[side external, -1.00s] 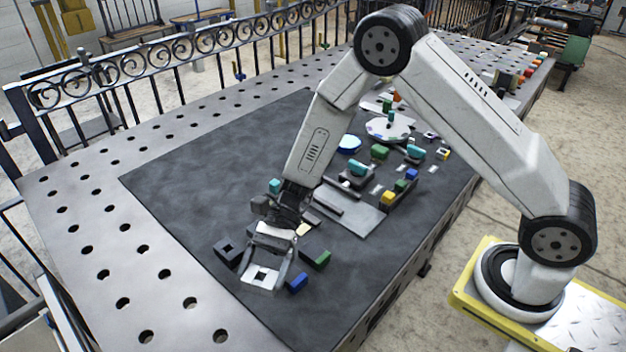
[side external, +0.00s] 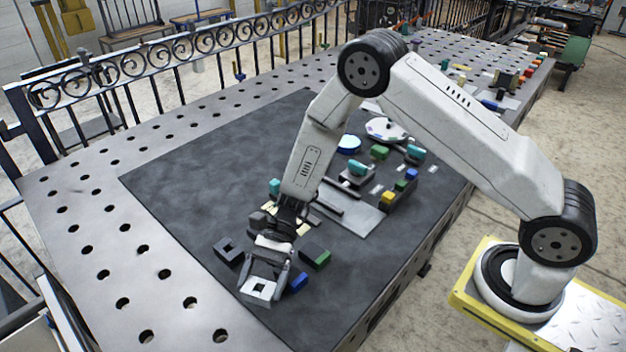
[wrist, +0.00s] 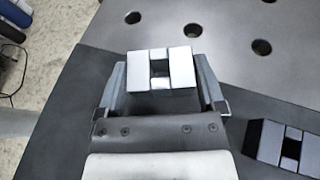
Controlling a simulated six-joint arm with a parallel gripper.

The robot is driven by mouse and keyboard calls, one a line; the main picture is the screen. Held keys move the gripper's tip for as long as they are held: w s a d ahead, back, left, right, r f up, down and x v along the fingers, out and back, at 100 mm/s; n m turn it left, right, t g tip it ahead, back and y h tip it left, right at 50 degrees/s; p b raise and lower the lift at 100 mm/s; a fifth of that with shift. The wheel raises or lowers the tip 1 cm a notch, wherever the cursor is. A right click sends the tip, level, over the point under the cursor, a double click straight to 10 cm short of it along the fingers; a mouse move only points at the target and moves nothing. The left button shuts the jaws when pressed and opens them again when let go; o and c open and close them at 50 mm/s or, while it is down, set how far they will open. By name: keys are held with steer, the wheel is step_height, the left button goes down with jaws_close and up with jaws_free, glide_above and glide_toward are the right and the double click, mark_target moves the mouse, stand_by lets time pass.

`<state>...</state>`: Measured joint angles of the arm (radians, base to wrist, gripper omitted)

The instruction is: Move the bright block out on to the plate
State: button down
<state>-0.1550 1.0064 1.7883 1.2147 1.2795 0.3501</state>
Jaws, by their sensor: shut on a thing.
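My gripper (side external: 264,281) is shut on a bright white block (side external: 248,291) with a square hole through its middle. In the wrist view the white block (wrist: 180,66) sits between the two fingers of my gripper (wrist: 162,84), with its hole facing the camera. The block is near the front left edge of the dark mat. I cannot tell its exact height above the mat. A flat grey plate (side external: 366,220) lies on the mat to the right. A white round plate (side external: 378,128) is farther back. I cannot tell which is the task's plate.
A dark block with a hole (side external: 226,252) stands left of my gripper and shows in the wrist view (wrist: 265,138). A blue block (side external: 298,282) and a dark block with a green end (side external: 316,257) are close on the right. The dark mat (side external: 190,190) is clear farther left.

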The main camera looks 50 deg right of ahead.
steer(key=shift+f, duration=0.6)
jaws_free()
steer(key=shift+f, duration=0.1)
steer(key=shift+r, duration=0.45)
steer(key=shift+d+r, duration=0.2)
steer(key=shift+r, duration=0.1)
steer(key=v, duration=1.1)
steer(key=shift+w+d, duration=0.25)
steer(key=shift+s+r, duration=0.15)
steer(key=shift+r, duration=0.05)
